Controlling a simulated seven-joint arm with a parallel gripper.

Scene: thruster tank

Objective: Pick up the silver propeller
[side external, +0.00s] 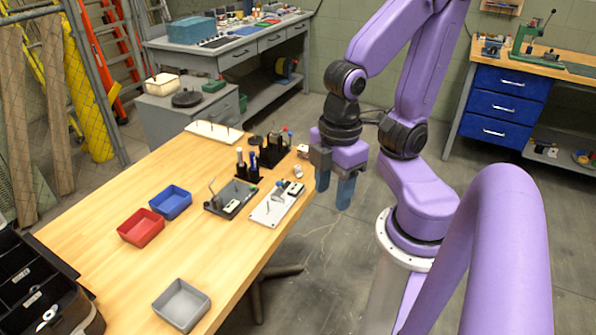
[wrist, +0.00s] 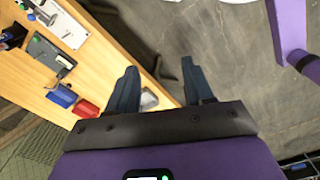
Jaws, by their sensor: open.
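My gripper (side external: 333,190) is open and empty. It points down in the air beyond the table's right edge, over the floor. Its two dark blue fingers also show in the wrist view (wrist: 159,68), spread apart with the table edge and floor behind them. I cannot clearly pick out the silver propeller. A small pale, silvery part (side external: 298,171) lies near the table's right edge, left of the gripper, but it is too small to identify. The wrist view shows no clear propeller.
The wooden table (side external: 215,250) holds a red tray (side external: 141,228), a blue tray (side external: 171,202) and a grey tray (side external: 181,304). A white board (side external: 276,204), a dark plate (side external: 231,199) and black tool stands (side external: 273,152) crowd its far right side. A black divided box (side external: 30,290) is front left.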

